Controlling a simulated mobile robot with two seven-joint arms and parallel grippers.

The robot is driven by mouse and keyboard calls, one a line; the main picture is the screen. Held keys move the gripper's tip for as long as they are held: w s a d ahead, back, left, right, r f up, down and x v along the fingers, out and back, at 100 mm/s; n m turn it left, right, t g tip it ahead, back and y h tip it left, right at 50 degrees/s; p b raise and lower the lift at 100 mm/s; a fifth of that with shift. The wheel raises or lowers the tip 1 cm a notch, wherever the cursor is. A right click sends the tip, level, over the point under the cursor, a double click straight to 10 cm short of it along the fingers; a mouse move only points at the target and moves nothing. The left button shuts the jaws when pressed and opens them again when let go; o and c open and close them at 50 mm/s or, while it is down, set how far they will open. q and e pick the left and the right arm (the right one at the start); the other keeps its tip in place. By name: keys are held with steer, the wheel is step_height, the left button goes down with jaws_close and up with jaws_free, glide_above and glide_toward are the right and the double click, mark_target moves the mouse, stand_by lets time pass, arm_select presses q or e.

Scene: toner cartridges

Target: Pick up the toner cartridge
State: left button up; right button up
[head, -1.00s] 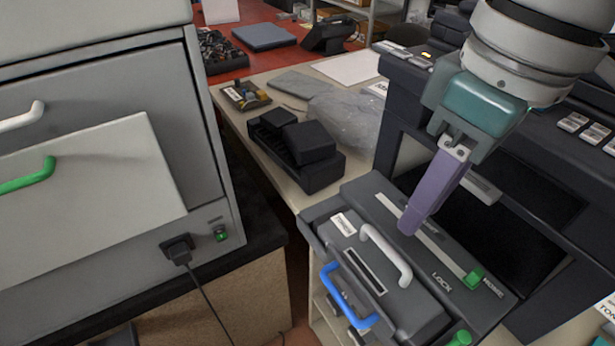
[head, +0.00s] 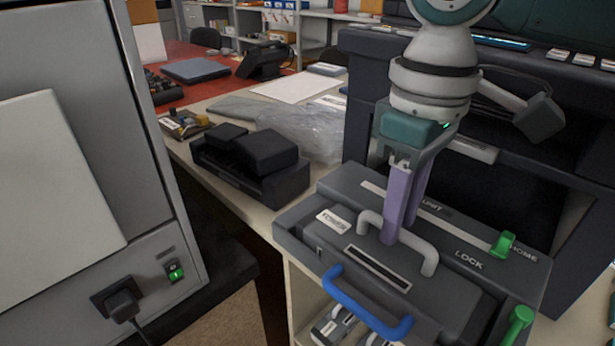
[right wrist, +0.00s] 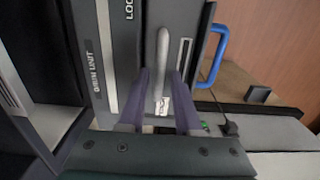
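The toner cartridge (head: 325,240) is a dark grey block with a white arched handle (head: 430,258) and a white label, seated flat in the printer's drum unit (head: 340,185). In the head view my right gripper (head: 398,232) points down at the handle, its purple fingers at the handle's middle. In the right wrist view the gripper (right wrist: 159,78) is open, with one finger on each side of the white handle (right wrist: 162,50) and gaps visible between. Whether the fingertips touch the cartridge top is unclear. My left gripper is not in view.
A blue handle (head: 365,305) sticks out at the cartridge's front. Green levers (head: 503,244) stand on the unit's right side. A black device (head: 250,165) lies on the bench behind left. A grey cabinet (head: 175,225) stands at the left.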

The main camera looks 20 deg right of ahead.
mark_target(386, 260)
step_height(386, 260, down, 3)
steer(key=shift+r, duration=0.1)
jaws_close()
stand_by(1.4)
